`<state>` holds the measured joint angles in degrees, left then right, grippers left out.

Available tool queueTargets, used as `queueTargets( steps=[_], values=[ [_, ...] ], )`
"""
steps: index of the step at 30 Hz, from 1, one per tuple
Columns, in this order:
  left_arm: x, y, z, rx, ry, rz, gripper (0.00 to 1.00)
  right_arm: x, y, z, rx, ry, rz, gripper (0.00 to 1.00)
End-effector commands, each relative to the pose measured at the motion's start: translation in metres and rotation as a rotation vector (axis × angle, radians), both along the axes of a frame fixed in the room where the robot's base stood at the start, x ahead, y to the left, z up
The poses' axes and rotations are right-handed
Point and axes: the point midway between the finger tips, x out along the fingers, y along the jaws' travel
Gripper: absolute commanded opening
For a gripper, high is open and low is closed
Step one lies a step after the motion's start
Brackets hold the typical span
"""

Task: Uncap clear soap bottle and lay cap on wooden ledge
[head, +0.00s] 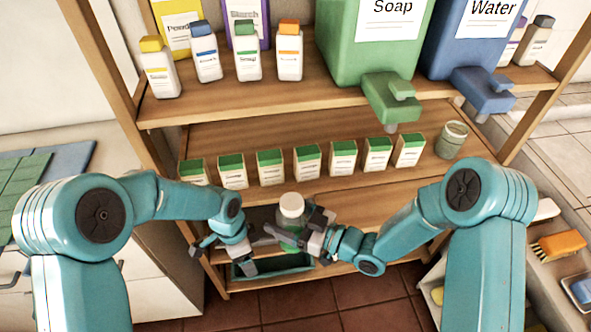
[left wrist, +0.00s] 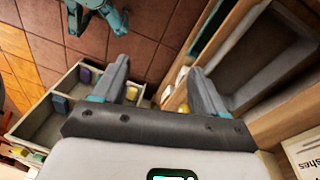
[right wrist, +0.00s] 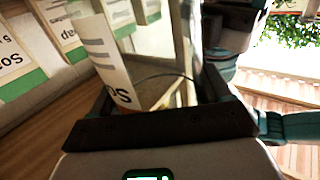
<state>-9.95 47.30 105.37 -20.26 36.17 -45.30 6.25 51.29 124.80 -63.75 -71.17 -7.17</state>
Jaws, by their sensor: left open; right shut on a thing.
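The clear soap bottle (head: 290,238) stands roughly upright in front of the lower shelf, with its white cap (head: 292,205) on top. My right gripper (head: 293,232) is shut on the bottle's body, below the cap. In the right wrist view the see-through bottle (right wrist: 152,62) with a white label fills the space between the fingers; its cap is not seen there. My left gripper (head: 222,258) is open and empty, low and to the left of the bottle. Its spread fingers also show in the left wrist view (left wrist: 158,85). The wooden ledge (head: 350,205) runs behind the bottle, below a row of boxes.
Several white-and-green soap boxes (head: 270,167) and a glass jar (head: 452,140) line the shelf. Green (head: 370,45) and blue (head: 455,50) dispensers stand above. A dark green tray (head: 272,272) lies below the grippers. An orange brush (head: 558,246) is at right. The ledge's front strip looks clear.

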Motion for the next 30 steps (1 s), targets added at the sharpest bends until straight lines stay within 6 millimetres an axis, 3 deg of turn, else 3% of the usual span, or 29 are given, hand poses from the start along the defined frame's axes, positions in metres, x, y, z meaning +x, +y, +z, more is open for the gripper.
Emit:
queueTargets(
  steps=[1,3,7,12,16,19,23,26,30],
  values=[
    [0.018,-0.003,0.025,0.042,-0.034,-0.126,0.72,0.0,0.0,0.0,0.001,-0.001,0.0,0.0],
    [0.036,-0.005,0.058,0.103,-0.057,-0.3,0.72,0.0,0.0,0.0,0.001,-0.001,0.0,0.0],
    [0.056,-0.028,0.122,0.157,-0.087,-0.601,0.72,0.0,0.0,0.0,0.001,-0.001,0.0,0.0],
    [0.055,-0.076,0.195,0.121,-0.116,-0.967,0.72,0.0,0.0,0.0,0.001,-0.001,-0.001,0.0],
    [0.045,-0.103,0.237,0.082,-0.136,-1.184,0.72,0.0,0.0,0.0,0.001,-0.001,-0.001,0.0],
    [0.037,-0.116,0.257,0.061,-0.146,-1.298,0.72,0.0,0.0,0.0,0.001,-0.001,-0.001,0.0],
    [0.031,-0.124,0.269,0.046,-0.152,-1.374,0.72,0.0,0.0,0.0,0.001,-0.001,-0.001,0.0],
    [0.03,-0.125,0.264,0.042,-0.151,-1.391,0.72,0.0,0.0,0.0,0.001,-0.001,-0.001,0.0],
    [0.029,-0.125,0.241,0.041,-0.149,-1.391,0.72,0.0,0.0,0.0,0.001,-0.001,-0.001,0.0]
  ],
)
